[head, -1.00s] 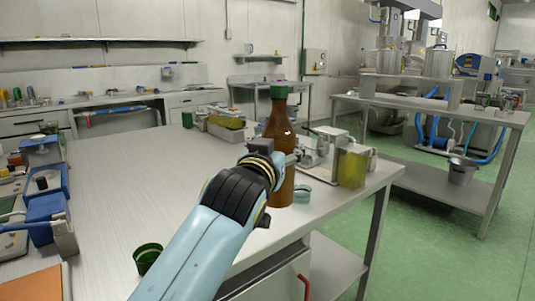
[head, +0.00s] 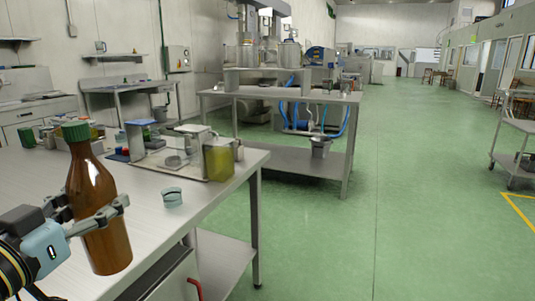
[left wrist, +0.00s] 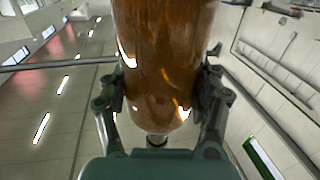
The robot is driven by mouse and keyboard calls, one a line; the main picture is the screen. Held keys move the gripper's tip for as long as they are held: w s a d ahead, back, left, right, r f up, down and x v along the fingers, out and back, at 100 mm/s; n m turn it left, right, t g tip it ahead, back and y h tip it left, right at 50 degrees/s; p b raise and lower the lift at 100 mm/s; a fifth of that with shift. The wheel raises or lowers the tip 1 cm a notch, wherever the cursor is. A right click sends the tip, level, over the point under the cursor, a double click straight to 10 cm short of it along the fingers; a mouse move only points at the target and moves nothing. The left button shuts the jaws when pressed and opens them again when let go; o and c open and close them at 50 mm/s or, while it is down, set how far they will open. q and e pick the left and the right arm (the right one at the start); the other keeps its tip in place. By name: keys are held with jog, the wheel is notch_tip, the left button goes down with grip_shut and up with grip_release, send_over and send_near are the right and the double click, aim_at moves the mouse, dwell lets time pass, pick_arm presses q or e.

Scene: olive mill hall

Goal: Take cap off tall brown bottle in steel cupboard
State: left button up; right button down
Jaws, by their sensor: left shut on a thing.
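My left gripper (head: 92,218) is shut on a tall brown bottle (head: 92,195) at the lower left of the head view. The bottle has a green cap (head: 76,131) on its neck and leans slightly. Its lower end shows in front of the table's near edge; I cannot tell whether it touches anything. In the left wrist view the fingers (left wrist: 160,95) press on both sides of the brown bottle (left wrist: 165,50); the cap cannot be made out there. My right gripper is not in view.
The white table (head: 40,180) carries a small teal cup (head: 172,197), a tray with a balance (head: 172,162) and a yellow-green container (head: 219,162). A cabinet with a red handle (head: 194,289) sits below. Another steel bench (head: 290,97) stands behind. Green floor (head: 430,200) is open to the right.

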aim_at(103, 183)
pick_arm(q)
jog(key=s+d+r+m+h, duration=0.1)
jog(key=s+d+r+h, duration=0.1)
jog(key=s+d+r+m+g+h, duration=0.1)
jog(key=s+d+r+m+h, duration=0.1)
jog(key=d+r, duration=0.1)
jog(key=shift+s+r+g+h, duration=0.1)
jog(key=shift+s+g+h, duration=0.1)
jog(key=shift+g+h, duration=0.15)
jog(key=shift+s+d+r+m+h, duration=0.1)
jog(key=shift+d+r+m+h, duration=0.2)
jog(key=shift+h, duration=0.05)
